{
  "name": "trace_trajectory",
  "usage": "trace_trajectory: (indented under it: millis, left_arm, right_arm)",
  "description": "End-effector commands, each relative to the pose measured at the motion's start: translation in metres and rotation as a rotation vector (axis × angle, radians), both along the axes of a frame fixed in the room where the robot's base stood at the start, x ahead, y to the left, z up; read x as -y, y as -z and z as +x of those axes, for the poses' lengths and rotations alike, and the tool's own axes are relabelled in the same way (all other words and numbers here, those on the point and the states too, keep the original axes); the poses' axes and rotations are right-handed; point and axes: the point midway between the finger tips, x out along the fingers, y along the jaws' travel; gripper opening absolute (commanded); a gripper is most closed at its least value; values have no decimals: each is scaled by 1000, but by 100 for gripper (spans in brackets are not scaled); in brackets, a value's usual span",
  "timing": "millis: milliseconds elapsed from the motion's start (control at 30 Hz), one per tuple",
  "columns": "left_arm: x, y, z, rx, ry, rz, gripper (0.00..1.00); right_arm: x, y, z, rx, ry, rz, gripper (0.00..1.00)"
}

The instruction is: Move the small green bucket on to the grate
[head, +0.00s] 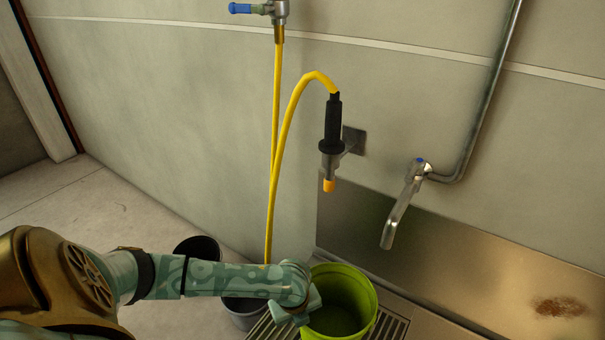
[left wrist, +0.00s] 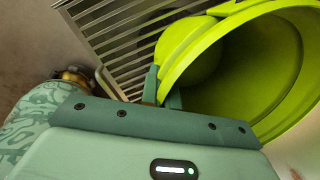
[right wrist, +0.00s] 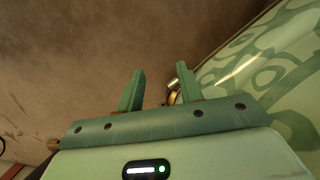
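The small green bucket (head: 345,290) is at the bottom centre of the head view, over the slatted grate (head: 393,326). Its mouth faces up, and its inside looks empty. My left gripper (head: 298,306) is at the bucket's left side. In the left wrist view, the fingers (left wrist: 163,96) are close together with the bucket's rim (left wrist: 205,40) between them, one outside and one inside. Grate bars (left wrist: 120,45) show beyond the bucket. Whether its base touches the grate is hidden. My right gripper (right wrist: 158,92) is open and empty in the right wrist view, outside the head view.
Dark buckets (head: 197,249) stand behind and below my left arm, partly hidden. A yellow hose (head: 275,150) hangs on the wall with a black spray nozzle (head: 332,130). A metal tap (head: 400,205) juts out at the right above a steel splash panel (head: 480,255). Floor at left is clear.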

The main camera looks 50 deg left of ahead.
Motion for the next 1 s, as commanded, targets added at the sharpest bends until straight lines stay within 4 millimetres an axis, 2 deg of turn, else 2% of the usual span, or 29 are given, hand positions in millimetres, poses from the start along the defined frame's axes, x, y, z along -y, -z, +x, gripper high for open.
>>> trace_trajectory:
  millis: [367,433,467,800,1000]
  left_arm:
    - [0,3,1,3,-1,-1,0]
    - [0,3,0,2,-1,-1,19]
    - [0,3,0,2,-1,-1,24]
    - [0,-2,0,3,0,0,24]
    - [1,-35,-2,10,-1,1,24]
  right_arm:
    - [0,-1,3,3,-4,-1,36]
    - [0,-1,4,4,-6,-1,36]
    - [0,-1,4,4,-6,-1,36]
    - [-1,-2,5,10,-3,0,36]
    - [-2,-9,-28,-8,54,14,36]
